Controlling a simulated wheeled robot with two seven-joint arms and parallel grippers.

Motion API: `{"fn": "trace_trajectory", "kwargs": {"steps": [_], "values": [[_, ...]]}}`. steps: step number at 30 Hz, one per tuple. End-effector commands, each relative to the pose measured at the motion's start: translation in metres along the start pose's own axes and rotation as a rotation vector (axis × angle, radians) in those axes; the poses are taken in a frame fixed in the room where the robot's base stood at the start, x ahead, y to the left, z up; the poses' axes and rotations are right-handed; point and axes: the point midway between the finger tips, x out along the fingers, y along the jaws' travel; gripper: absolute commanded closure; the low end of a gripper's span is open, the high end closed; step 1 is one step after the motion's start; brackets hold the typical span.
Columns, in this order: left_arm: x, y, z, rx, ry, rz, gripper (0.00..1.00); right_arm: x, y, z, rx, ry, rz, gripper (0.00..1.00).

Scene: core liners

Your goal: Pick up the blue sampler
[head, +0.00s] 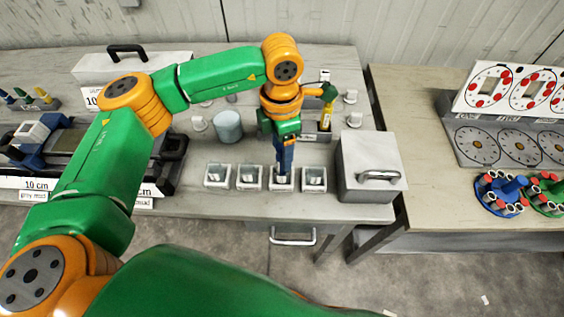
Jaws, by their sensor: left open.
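My left gripper (282,172) points straight down over the third of the small white open boxes (282,187) along the front of the grey bench. It is open. A narrow blue upright piece (287,153) shows at the gripper, just below its green wrist. It looks like the blue sampler, but I cannot tell if the fingers touch it. Its lower end is hidden or too small to make out. A yellow upright tool (326,118) stands behind and to the right of the gripper. My right gripper is not in view.
A grey lidded box (370,160) with a handle stands right of the white boxes. A pale blue cylinder (228,126) stands left of the gripper. A small rack (30,103) with coloured tools is at far left. Blue (510,190) and green carousels sit on the right table (410,130).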

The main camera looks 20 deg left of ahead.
Motion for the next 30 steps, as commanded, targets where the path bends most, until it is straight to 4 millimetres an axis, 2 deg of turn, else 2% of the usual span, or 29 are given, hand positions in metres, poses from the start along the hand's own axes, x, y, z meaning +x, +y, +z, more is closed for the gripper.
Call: {"fn": "trace_trajectory", "kwargs": {"steps": [2,9,30], "values": [[0.0002,0.0,0.0001,0.0,0.0,0.0,0.35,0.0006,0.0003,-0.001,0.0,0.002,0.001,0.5],[-0.0002,-0.0001,0.0003,0.0,-0.001,0.0,1.0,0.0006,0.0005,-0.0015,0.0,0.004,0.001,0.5],[-0.0005,-0.0001,0.0004,0.0,-0.001,0.0,1.0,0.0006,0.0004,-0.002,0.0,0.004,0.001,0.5]]}}
